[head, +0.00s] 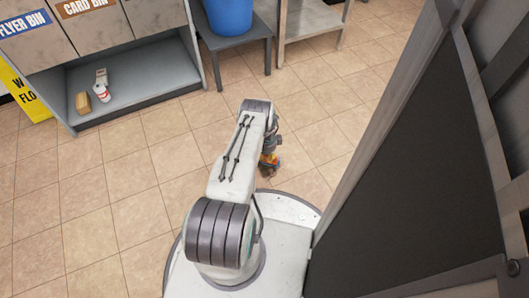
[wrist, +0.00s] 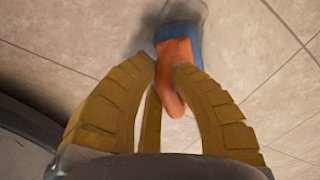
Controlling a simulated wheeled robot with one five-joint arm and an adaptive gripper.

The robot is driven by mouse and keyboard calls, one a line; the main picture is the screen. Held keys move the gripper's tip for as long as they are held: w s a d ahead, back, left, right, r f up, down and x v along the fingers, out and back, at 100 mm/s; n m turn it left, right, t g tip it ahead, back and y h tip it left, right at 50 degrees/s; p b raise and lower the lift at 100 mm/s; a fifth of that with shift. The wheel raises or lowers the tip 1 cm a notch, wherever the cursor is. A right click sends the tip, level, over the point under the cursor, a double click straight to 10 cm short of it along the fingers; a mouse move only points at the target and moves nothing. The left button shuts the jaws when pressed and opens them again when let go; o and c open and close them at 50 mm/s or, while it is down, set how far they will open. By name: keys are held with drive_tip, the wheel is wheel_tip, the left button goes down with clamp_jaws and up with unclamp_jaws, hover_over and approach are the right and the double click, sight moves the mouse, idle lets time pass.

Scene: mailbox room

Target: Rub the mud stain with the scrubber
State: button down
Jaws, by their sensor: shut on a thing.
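The scrubber (wrist: 178,50) has an orange handle and a blue head. In the wrist view my gripper (wrist: 165,70) has its yellow ribbed fingers closed around the orange handle. The blue head points away from the gripper, toward the top of the picture, over the tiled floor. A grey-brown smudge (wrist: 182,10) shows on the tiles around the head; I cannot tell how much is mud stain and how much is shadow. Whether the head touches the floor is unclear. In the head view my gripper (head: 268,161) is low over the floor, partly hidden by my arm.
A dark panel (head: 410,170) stands close on the right. Bins (head: 105,35) with a low shelf stand at the back left, holding small items (head: 100,90). A blue bucket (head: 228,15) sits on a grey stand. The tiled floor (head: 80,200) at left is clear.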

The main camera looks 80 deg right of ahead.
drive_tip(key=shift+s+a, duration=0.1)
drive_tip(key=shift+s+a+p, duration=0.55)
drive_tip(key=shift+a+p, duration=0.1)
drive_tip(key=shift+s+a+f+p, duration=0.1)
drive_tip(key=shift+s+a+p, duration=0.2)
drive_tip(key=shift+s+a, duration=0.2)
drive_tip(key=shift+s+a+p, duration=0.6)
drive_tip(key=shift+a+p, duration=0.1)
drive_tip(key=shift+a, duration=0.15)
drive_tip(key=shift+s+a+p, duration=0.35)
drive_tip(key=shift+s+a, duration=0.1)
drive_tip(key=shift+a, duration=0.05)
drive_tip(key=shift+s, duration=0.1)
